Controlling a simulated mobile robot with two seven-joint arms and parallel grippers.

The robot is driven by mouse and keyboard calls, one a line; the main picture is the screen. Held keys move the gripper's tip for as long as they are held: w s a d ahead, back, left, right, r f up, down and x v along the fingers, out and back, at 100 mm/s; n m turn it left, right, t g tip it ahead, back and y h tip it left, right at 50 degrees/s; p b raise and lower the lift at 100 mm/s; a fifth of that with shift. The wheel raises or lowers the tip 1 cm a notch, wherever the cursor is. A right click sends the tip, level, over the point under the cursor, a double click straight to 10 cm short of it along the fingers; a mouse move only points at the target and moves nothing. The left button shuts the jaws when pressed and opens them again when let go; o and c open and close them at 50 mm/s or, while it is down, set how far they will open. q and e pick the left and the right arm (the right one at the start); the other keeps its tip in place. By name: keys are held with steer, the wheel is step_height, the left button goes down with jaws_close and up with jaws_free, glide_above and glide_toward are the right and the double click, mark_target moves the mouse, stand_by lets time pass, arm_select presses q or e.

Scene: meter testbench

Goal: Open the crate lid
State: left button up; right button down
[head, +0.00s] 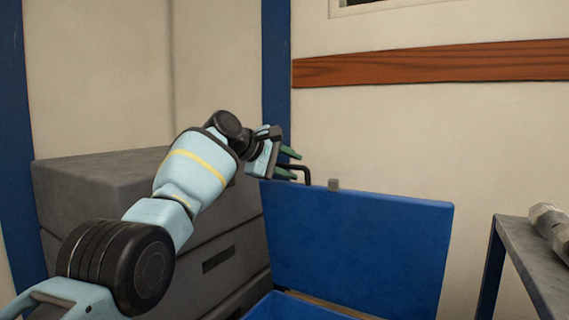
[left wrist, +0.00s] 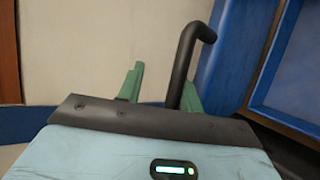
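The blue crate lid (head: 360,245) stands raised, close to upright, at the back of the blue crate (head: 280,309), whose front is cut off by the lower picture edge. A bent black handle (head: 306,172) sticks out at the lid's upper left; it also shows in the left wrist view (left wrist: 184,58). My left gripper (head: 297,166) is at this handle with its green fingers apart. In the left wrist view, the handle lies close to the right finger; I cannot tell whether they touch. My right gripper is out of view.
Grey drawers or boxes (head: 95,190) stand left of the crate, behind my left arm. A grey table (head: 530,262) with a metal fitting (head: 548,222) stands at the right. A wall with a wooden rail (head: 430,63) is behind the lid.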

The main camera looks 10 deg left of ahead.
arm_select(q)
steer(key=shift+r+v, duration=0.25)
steer(key=shift+v, duration=0.95)
steer(key=p+v, duration=0.1)
steer(key=v, duration=0.4)
steer(key=shift+s+a+r, duration=0.15)
steer(key=shift+s+a, duration=0.1)
steer(key=shift+a, duration=0.05)
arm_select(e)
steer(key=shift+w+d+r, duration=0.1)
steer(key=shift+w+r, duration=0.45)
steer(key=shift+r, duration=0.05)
arm_select(q)
steer(key=s+a+r, duration=0.2)
steer(key=a+r, duration=0.2)
steer(key=r, duration=0.3)
steer(key=shift+a, duration=0.2)
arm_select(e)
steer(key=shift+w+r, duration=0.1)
arm_select(q)
steer(key=shift+s, duration=0.1)
